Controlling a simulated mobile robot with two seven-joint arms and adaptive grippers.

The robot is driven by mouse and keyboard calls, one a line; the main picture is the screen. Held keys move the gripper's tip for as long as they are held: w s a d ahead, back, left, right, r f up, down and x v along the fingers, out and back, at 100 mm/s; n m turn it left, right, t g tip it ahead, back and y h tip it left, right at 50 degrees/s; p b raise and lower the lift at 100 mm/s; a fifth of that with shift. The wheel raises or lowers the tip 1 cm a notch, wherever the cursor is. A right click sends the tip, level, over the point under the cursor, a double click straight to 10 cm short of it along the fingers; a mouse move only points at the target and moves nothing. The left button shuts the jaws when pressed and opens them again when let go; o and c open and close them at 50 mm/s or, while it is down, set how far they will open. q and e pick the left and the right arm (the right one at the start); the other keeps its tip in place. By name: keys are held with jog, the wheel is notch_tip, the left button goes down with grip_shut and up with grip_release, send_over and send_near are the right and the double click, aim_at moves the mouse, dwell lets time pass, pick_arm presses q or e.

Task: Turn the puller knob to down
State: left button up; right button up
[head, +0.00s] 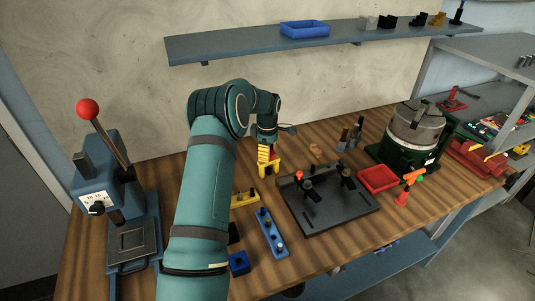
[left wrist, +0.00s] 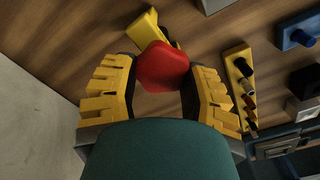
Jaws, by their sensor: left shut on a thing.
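The puller (head: 270,169) is a small yellow piece standing on the wooden bench near the wall in the head view. Its yellow body (left wrist: 145,27) shows at the top of the left wrist view. Its red knob (left wrist: 163,64) sits between the two yellow fingers of my left gripper (head: 264,157). The gripper comes down on the puller from above and is shut on the knob. The fingers hide the knob in the head view, and I cannot tell which way it is set. My right gripper is not in view.
A lever press (head: 107,205) with a red ball stands at the left. A dark fixture plate (head: 325,215), a yellow strip (head: 245,198), a blue strip (head: 271,233) and a red tray (head: 378,179) lie nearby. A shelf (head: 230,46) hangs above on the wall.

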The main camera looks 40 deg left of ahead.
pick_arm(q)
jog(key=shift+n, duration=0.8)
jog(key=shift+d+f, duration=0.1)
jog(key=o, duration=1.2)
notch_tip(320, 180, up, 8)
jog(key=shift+f, duration=0.2)
